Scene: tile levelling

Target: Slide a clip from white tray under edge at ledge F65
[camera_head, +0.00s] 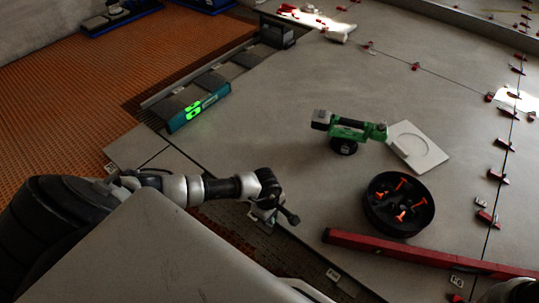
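My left arm reaches in from the left, and its gripper (268,210) is low over the edge of the grey tiled floor. A small pale piece shows at its fingers; I cannot tell if it is held or if the fingers are shut. A white square plate with a round recess (432,155) lies at centre right; I cannot tell if it is the white tray. Red clips (498,177) stand along the tile joints at right. A small label card (333,275) lies at the tile edge near the bottom; its text is too small to read surely. My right gripper is not visible.
A black bucket with orange-handled pieces (398,229) and a green tool (357,129) stand on the tiles. A long red bar (430,253) lies at lower right. A teal box with a green display (200,108) is at upper left. Tiles between gripper and tool are clear.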

